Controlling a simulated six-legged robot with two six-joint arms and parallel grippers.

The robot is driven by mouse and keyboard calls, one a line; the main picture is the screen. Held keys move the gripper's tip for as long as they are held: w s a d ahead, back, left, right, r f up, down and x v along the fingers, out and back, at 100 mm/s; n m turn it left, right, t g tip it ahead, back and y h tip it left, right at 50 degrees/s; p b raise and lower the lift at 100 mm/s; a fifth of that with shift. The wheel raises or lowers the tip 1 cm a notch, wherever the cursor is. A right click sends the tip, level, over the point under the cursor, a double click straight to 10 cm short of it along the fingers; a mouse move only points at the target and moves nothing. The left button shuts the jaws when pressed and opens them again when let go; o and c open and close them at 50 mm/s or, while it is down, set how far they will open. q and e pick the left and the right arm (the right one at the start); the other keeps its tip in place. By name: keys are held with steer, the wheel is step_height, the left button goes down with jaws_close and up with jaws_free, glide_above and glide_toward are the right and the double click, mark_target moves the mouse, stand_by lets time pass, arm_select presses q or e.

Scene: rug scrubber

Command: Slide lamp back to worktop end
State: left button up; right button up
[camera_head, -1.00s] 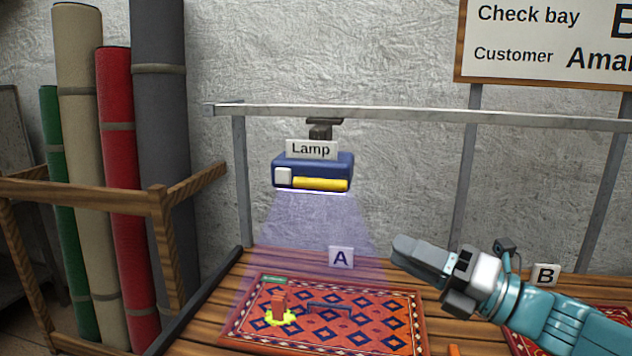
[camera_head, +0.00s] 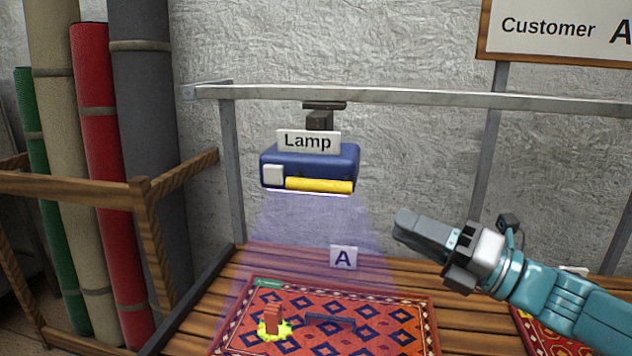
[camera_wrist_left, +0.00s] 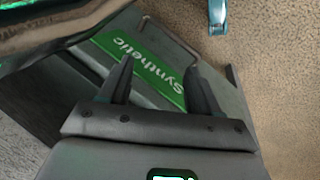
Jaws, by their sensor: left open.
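The lamp (camera_head: 312,167) is a dark blue box with a yellow bar and a white square on its front and a "Lamp" tag. It hangs from a bracket on a metal rail (camera_head: 410,96), near the rail's left end, and casts violet light on the worktop (camera_head: 466,312). My right gripper (camera_head: 405,226) is right of the lamp and lower, apart from it and seen side-on; its jaw gap cannot be made out. My left gripper (camera_wrist_left: 156,68) is open in the left wrist view, over a grey item with a green "Synthetic" label (camera_wrist_left: 140,68).
Rolled rugs (camera_head: 100,150) stand behind a wooden rail (camera_head: 70,188) at left. Rail posts stand behind the worktop.

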mark_target(316, 186)
steer(key=p+x, duration=0.4)
steer(key=x, duration=1.1)
steer(key=shift+a, duration=0.35)
steer(key=shift+a+r+p, duration=0.15)
steer(key=shift+a+p, duration=0.15)
steer(key=shift+w+d, duration=0.1)
steer(key=shift+w, duration=0.05)
jaws_close()
